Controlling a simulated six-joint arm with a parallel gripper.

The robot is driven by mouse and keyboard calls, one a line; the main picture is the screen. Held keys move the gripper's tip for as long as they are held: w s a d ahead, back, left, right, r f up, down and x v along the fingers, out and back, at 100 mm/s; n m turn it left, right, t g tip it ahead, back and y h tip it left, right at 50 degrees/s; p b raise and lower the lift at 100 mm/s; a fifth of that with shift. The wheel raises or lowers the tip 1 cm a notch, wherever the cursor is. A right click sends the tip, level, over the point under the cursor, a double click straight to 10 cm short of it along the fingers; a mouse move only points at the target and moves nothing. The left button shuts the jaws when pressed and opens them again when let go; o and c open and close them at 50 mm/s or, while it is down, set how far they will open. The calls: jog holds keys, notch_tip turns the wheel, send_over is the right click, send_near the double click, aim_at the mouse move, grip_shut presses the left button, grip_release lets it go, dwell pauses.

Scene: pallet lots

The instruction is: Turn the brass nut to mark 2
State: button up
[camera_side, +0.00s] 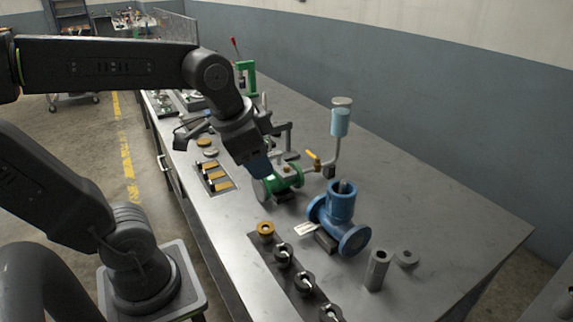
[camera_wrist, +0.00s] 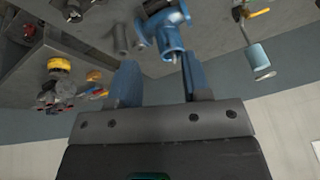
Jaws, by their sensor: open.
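A small brass nut (camera_side: 286,169) appears on top of the green valve body (camera_side: 288,181) in the side view; it is too small to make out its facets. No numbered mark can be read. My gripper (camera_side: 258,168) is tilted downward just left of the green valve and partly covers it. In the wrist view my gripper (camera_wrist: 159,66) has its two blue fingers spread apart with nothing held between them. Whether a finger touches the valve cannot be told. The brass nut cannot be made out in the wrist view.
A blue flanged valve (camera_side: 341,210) stands to the right, also in the wrist view (camera_wrist: 165,22). A yellow lever (camera_side: 314,157) and light-blue cylinder (camera_side: 340,122) rise behind. A brass ring (camera_side: 265,230) and several black fittings line a dark strip.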

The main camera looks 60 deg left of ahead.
jog(key=w+a+r+m+g, duration=0.1)
jog(key=w+a+m+g, duration=0.2)
jog(key=w+a+m, duration=0.6)
jog(key=m+g, duration=0.2)
jog(key=m, duration=0.4)
send_near(286, 167)
notch_tip(286, 167, down, 9)
jog(key=shift+a+r, duration=0.1)
jog(key=shift+a, duration=0.05)
jog(key=shift+c, duration=0.4)
grip_shut()
